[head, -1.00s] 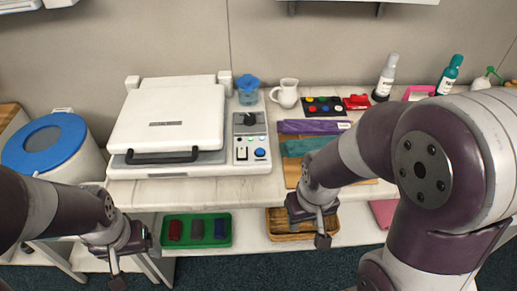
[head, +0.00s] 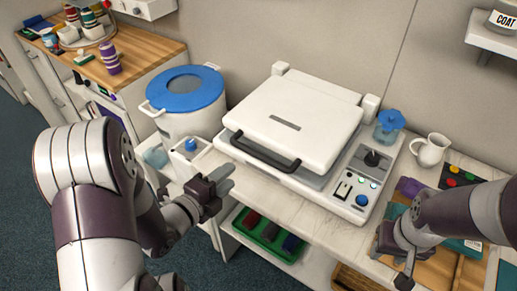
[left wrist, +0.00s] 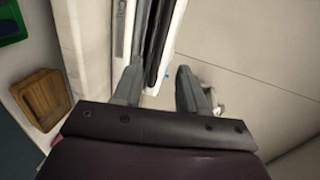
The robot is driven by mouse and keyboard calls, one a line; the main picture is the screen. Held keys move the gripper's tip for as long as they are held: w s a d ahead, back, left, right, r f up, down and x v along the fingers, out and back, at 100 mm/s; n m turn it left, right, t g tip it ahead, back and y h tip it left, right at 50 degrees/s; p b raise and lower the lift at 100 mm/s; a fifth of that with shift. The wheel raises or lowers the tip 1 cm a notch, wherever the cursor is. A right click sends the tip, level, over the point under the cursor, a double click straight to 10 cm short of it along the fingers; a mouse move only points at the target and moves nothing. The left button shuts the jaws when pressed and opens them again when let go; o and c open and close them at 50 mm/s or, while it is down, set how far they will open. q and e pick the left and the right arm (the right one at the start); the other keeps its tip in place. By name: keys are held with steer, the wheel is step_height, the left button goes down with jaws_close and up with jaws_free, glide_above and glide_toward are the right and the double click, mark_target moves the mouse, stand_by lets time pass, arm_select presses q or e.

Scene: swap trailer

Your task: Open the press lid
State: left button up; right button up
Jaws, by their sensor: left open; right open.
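The press (head: 318,190) stands on the white bench with its white lid (head: 300,110) down. A black bar handle (head: 265,153) runs along the lid's front edge. My left gripper (head: 228,180) is open and empty, in front of the press's left front corner, with its fingers pointing toward the press. In the left wrist view, the open fingers (left wrist: 160,88) point at the press front, and the dark handle bar (left wrist: 157,45) lies ahead, lined up with the gap between them. My right gripper (head: 404,280) is open and empty by the bench's front edge, right of the press.
A white drum with a blue lid (head: 186,90) stands left of the press. A blue knob (head: 362,200) and switches sit on the press's right panel. A blue cup (head: 388,125) and white jug (head: 431,150) stand to the right. A green tray (head: 262,245) is on the shelf below.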

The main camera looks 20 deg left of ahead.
mark_target(253, 154)
arm_select(q)
steer(key=x, duration=1.2)
steer(key=shift+w+p, duration=0.35)
steer(key=shift+p, duration=0.05)
steer(key=shift+a+r, duration=0.1)
jaws_close()
